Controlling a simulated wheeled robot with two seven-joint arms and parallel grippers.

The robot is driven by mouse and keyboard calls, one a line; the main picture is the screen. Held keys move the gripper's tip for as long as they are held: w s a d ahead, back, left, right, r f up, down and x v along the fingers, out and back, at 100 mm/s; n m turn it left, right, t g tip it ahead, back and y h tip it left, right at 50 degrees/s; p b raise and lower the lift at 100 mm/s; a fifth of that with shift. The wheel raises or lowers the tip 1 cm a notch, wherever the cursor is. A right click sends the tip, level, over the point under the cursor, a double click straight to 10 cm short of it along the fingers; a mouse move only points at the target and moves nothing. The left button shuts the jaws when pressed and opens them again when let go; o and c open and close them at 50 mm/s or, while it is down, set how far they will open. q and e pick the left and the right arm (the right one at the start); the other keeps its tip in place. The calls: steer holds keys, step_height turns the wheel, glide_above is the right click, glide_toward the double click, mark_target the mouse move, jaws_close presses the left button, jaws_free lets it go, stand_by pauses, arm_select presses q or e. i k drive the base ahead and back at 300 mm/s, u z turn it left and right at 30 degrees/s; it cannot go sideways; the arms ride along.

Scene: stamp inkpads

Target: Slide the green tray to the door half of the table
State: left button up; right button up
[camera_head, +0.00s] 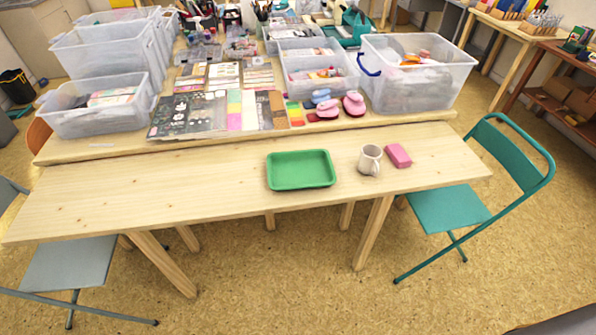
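The green tray (301,183) is a shallow rectangle with a raised rim. It lies flat and looks empty on the narrow wooden table (120,197), a little right of the table's middle and close to its front edge. A white mug (369,160) stands to the right of the tray, apart from it. A pink block (398,155) lies just right of the mug. No door can be made out, so I cannot tell which half of the table is the door half. Neither of my grippers is in view.
The table's left half is bare. Behind it, a second table holds clear plastic bins (416,75), flat card sheets (203,113) and pink stampers (353,104). A teal chair (448,208) stands at the right end, a grey chair (72,264) at the front left.

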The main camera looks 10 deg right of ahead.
mark_target(308, 169)
steer(key=k, duration=0.5)
steer(key=z, duration=1.4)
steer(key=i, duration=1.25)
steer(key=u, duration=2.65)
